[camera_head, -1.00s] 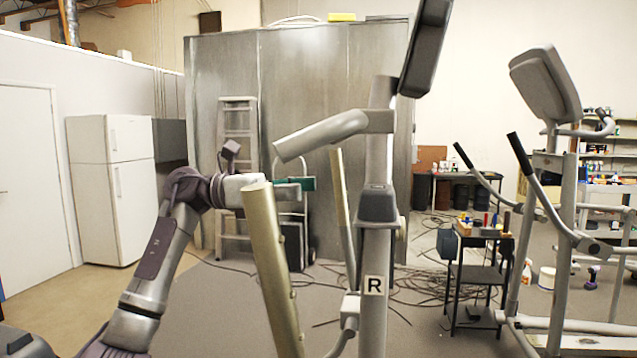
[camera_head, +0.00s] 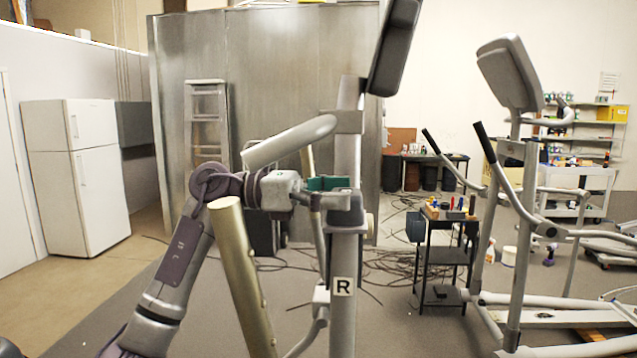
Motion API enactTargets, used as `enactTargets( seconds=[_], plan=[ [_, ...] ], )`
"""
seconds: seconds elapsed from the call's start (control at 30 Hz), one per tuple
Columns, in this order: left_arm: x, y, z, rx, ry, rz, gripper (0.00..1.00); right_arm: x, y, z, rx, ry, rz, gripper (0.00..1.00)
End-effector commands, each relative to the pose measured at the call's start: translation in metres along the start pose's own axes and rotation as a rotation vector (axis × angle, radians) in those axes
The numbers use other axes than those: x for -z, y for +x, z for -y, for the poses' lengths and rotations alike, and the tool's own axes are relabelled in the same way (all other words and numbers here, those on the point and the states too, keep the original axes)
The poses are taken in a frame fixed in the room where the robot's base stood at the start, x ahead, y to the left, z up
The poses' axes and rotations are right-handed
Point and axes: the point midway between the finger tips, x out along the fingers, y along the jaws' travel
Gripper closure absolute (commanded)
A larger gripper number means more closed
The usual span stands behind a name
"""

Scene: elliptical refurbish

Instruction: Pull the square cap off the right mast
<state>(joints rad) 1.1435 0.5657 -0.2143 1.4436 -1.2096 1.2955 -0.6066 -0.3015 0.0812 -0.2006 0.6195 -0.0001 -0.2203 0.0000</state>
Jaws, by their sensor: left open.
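The right mast (camera_head: 343,318) is a grey upright post with a white R label (camera_head: 342,286). The square cap (camera_head: 350,218) is a dark grey collar-like piece around the post above the label, partly hidden by my gripper. My left gripper (camera_head: 335,192) comes in from the left and is open, with a green pad showing. Its fingertips are at the cap's upper part; I cannot tell whether they touch it. My right gripper is not in view.
A gold tube (camera_head: 243,280) slants up in front of my left arm. A grey handlebar (camera_head: 290,142) and a dark console (camera_head: 394,45) are above the gripper. A small tool cart (camera_head: 445,252) and another elliptical (camera_head: 520,190) stand to the right. Cables lie on the floor behind.

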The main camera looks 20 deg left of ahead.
Motion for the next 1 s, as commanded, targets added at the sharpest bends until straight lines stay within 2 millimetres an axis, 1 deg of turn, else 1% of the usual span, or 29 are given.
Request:
enactTargets(
  seconds=[0.1,0.37,0.4,0.73,0.77,1.0],
  plan=[
    [-0.0003,0.0053,0.0,0.0,0.0,0.001,0.02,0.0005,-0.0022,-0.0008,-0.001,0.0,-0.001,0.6],
    [0.0005,0.0059,-0.0001,-0.001,0.0,0.0,0.02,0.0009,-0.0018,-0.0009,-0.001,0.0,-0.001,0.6],
    [0.0005,0.0058,-0.0001,0.0,-0.001,0.0,0.08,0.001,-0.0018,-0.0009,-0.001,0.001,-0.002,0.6],
    [0.0004,0.0056,-0.0001,-0.001,-0.001,0.0,0.63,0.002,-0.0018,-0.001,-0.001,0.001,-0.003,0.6],
    [0.0004,0.0056,-0.0001,-0.001,-0.001,0.0,0.35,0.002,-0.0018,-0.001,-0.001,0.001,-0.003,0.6],
    [0.0002,0.0055,-0.0002,-0.001,0.0,0.001,0.75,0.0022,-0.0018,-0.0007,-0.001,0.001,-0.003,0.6]
  ],
)
